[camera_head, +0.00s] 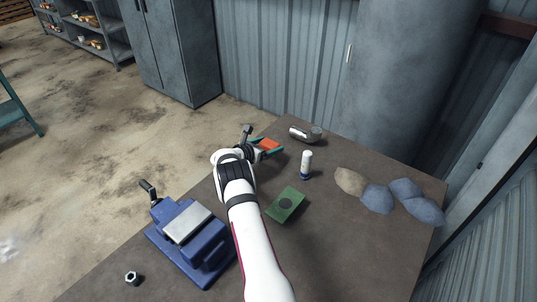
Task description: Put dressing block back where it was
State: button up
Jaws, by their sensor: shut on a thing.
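An orange block (268,144), which looks like the dressing block, is at the far end of my arm. My gripper (266,147) is shut on it, with green edges showing on either side of the block. The block is near the table's far left edge. I cannot tell whether it touches the table or is held above it. My wrist hides part of the gripper.
A green plate (285,204) with a dark round spot lies right of my arm. A blue vise (192,240) stands left, with a nut (132,278) nearby. A white bottle (306,164), metal cylinder (304,134) and rags (378,198) are right. The front right table is clear.

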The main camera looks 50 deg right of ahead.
jog(key=shift+f, duration=1.75)
jog(key=shift+f, duration=0.1)
jog(key=o, duration=1.3)
